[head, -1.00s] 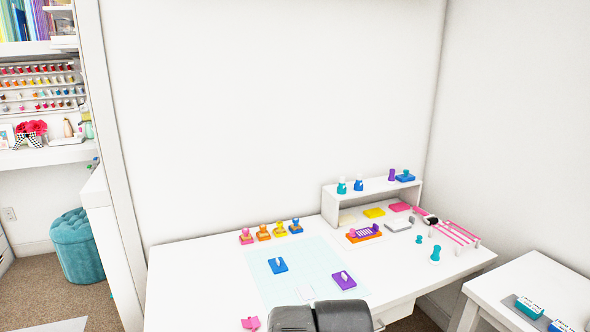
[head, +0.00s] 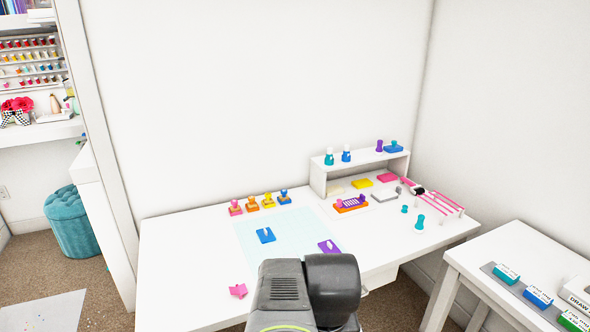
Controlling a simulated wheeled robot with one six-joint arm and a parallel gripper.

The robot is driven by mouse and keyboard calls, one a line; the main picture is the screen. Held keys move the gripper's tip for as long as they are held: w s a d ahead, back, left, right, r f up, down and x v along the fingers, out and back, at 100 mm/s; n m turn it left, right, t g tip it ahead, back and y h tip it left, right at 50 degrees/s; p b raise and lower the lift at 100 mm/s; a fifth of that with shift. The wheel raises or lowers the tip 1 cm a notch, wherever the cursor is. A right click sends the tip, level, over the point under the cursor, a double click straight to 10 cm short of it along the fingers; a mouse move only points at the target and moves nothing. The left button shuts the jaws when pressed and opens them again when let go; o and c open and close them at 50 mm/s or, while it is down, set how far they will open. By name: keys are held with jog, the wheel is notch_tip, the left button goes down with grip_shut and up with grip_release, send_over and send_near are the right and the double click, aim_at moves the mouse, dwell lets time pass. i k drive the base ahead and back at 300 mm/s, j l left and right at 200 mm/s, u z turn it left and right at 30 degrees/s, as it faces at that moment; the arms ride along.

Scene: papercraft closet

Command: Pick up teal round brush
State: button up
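Two teal round-topped pieces stand on the right part of the white desk (head: 190,258). The larger teal piece (head: 419,223) is nearer me, and the smaller teal piece (head: 404,209) is just behind it. They are too small to tell which is the round brush. A teal and white bottle-like piece (head: 329,157) stands on the small white shelf (head: 318,178). My arm rises at the bottom centre, left of these pieces and well apart from them. My gripper is not in view.
A pink striped rack (head: 440,200) lies behind the teal pieces. Colourful stamps (head: 252,203) line the desk's back, and a blue piece (head: 266,235) and purple piece (head: 329,247) lie on the pale mat (head: 290,228). A second white table (head: 480,249) stands at the right.

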aim_at(419, 227)
jog(key=i+l+u, duration=0.1)
jog(key=l, duration=0.25)
jog(key=i+l+u, duration=0.1)
jog(key=i+l, duration=0.2)
jog(key=i+l+u, duration=0.1)
jog(key=l, duration=0.35)
jog(key=i+l, duration=0.2)
jog(key=l, duration=0.2)
jog(key=i+l+u, duration=0.15)
jog(key=l, duration=0.25)
jog(key=i+l+u, duration=0.1)
jog(key=l, duration=0.3)
jog(key=i, duration=0.05)
